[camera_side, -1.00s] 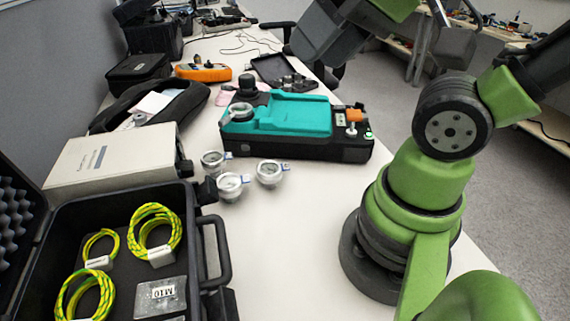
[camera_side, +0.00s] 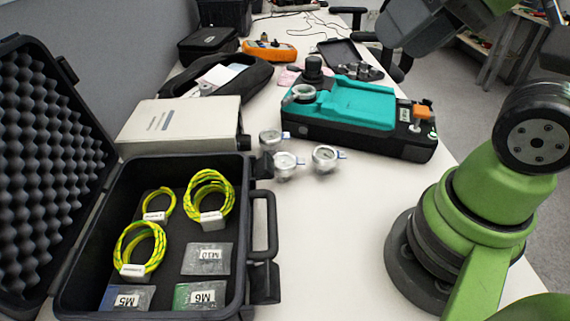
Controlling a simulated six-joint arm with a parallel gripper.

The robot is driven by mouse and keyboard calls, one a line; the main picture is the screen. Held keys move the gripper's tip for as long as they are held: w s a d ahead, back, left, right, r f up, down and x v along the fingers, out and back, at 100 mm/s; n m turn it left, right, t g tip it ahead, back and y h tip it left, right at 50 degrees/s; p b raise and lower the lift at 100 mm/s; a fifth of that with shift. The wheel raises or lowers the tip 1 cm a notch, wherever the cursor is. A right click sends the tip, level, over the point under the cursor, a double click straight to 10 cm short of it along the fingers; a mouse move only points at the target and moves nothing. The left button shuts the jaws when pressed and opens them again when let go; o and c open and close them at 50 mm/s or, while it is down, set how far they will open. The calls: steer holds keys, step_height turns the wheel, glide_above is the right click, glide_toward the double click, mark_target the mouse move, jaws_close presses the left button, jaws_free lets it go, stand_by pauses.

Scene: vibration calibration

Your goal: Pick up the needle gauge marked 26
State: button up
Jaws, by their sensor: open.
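Three small round needle gauges with clear faces and blue-white tags stand close together on the white table, left of the teal device. One gauge (camera_side: 270,138) is at the back left, one (camera_side: 285,164) at the front, and one (camera_side: 324,158) at the right. A fourth round gauge (camera_side: 302,92) sits on the left end of the teal device (camera_side: 358,101). The markings are too small to read, so I cannot tell which is 26. Grey and green parts of my arm show at the top right, but no gripper fingers are visible.
An open black case (camera_side: 255,222) with yellow-green cable coils and labelled bags stands at the front left. A beige box (camera_side: 178,125) is behind it. An orange meter (camera_side: 270,50) and black bags lie farther back.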

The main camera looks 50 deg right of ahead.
steer(key=o, duration=0.5)
steer(key=n+g+h, duration=0.2)
steer(key=n+g, duration=0.5)
steer(key=n, duration=0.3)
glide_above(285, 160)
step_height(285, 160, down, 23)
steer(key=shift+s+d+f, duration=0.1)
steer(key=shift+f, duration=2.95)
